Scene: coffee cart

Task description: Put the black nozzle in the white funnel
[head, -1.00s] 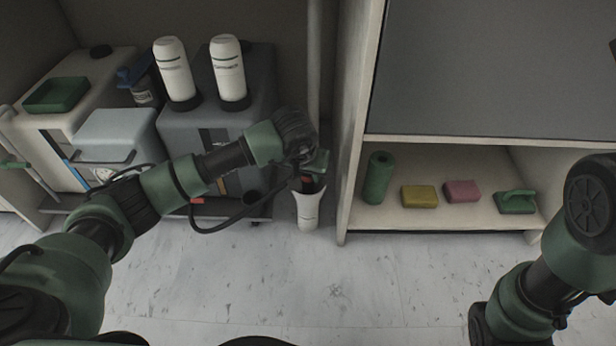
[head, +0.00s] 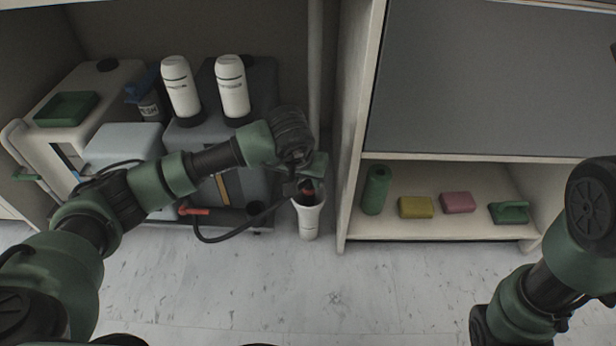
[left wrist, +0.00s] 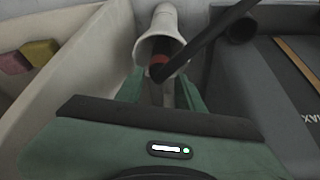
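The white funnel (head: 309,224) stands upright near the floor, left of the shelf cabinet's side wall. In the left wrist view its flared mouth (left wrist: 143,48) faces my gripper. My left gripper (head: 306,186) is right above the funnel, with its fingers (left wrist: 162,92) closed around the black nozzle (left wrist: 178,62). My right gripper is out of view.
Left are a grey tank (head: 266,90) with two white bottles (head: 232,88), a light blue box (head: 120,145) and a cream container (head: 60,141). The right shelf holds a green roll (head: 376,190), yellow and pink sponges and a green brush. The floor in front is clear.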

